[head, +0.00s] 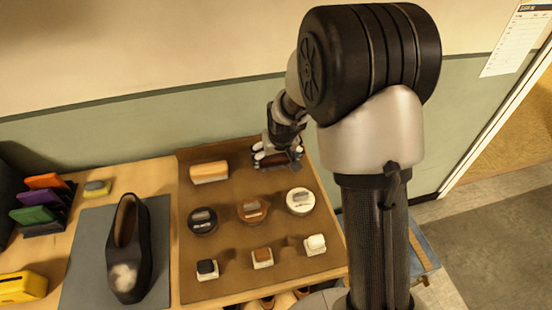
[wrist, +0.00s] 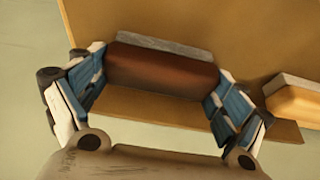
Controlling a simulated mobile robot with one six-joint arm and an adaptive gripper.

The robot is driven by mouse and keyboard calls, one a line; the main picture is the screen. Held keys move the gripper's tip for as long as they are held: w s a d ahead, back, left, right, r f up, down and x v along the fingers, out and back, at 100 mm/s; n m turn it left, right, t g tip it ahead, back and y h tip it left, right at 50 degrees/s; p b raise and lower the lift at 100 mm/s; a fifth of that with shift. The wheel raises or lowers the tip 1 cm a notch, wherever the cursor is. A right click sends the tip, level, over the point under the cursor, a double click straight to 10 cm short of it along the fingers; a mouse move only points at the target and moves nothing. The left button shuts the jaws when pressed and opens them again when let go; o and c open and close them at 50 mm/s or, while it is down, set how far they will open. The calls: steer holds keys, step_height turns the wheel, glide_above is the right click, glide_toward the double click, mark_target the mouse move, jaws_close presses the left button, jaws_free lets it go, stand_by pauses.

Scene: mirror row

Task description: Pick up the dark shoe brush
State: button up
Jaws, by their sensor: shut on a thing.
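The dark shoe brush (wrist: 160,70) has a dark reddish-brown body with a grey bristle strip along its far edge. It lies lengthwise between the two fingertips of my gripper (wrist: 158,88) in the wrist view, with both blue-lined pads at its ends. In the head view my gripper (head: 277,155) is at the back right corner of the brown mat, shut on the dark brush (head: 285,160), which is partly hidden by the fingers. I cannot tell whether the brush touches the mat.
A light wooden brush (head: 209,171) lies to the left on the brown mat (head: 225,231). Several polish tins, such as a white one (head: 300,201), and small daubers stand nearer. A black shoe (head: 127,250) rests on a grey mat. The wall stands close behind.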

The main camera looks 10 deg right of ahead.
steer(key=shift+r, duration=0.15)
step_height(320, 180, up, 20)
steer(key=p, duration=0.6)
